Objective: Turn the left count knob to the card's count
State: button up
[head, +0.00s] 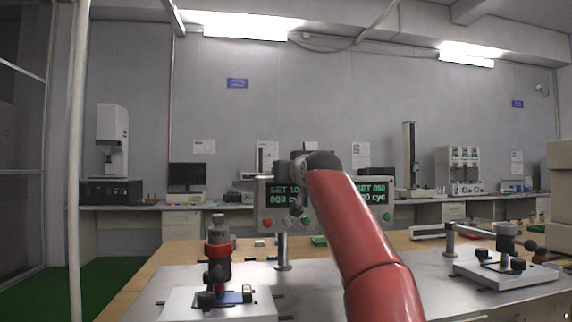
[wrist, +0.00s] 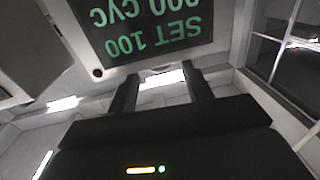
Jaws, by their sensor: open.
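Dark round parts (head: 295,210) show at the panel's lower right; I cannot tell which is the count knob. My gripper (wrist: 162,84) is open and empty, its two dark fingers apart, pointing toward the panel. I cannot make out contact with a knob. No card is readable.
A right counter display (head: 373,193) reads SET 050, 000 cyc, partly behind my red arm. A red-collared test fixture (head: 217,250) stands at front left. Another fixture (head: 505,262) stands at right. The metal bench top (head: 310,277) between them has clear room.

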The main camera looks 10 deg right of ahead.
jog(key=shift+w+a+p, duration=0.2)
jog(key=shift+w+p, duration=0.4)
jog(key=shift+w, duration=0.8)
jog(key=c, duration=1)
jog(key=shift+o, duration=0.2)
jog(key=shift+a+m+h+p, duration=0.35)
jog(key=shift+m+h, duration=0.25)
jog(key=shift+h, duration=0.4)
jog(key=shift+w+f+m+g+h, duration=0.1)
jog(key=shift+m+g+h, duration=0.2)
jog(key=shift+m+h, duration=1.6)
jog(key=shift+n+h, duration=0.4)
jog(key=o, duration=1)
jog(key=shift+c, duration=0.2)
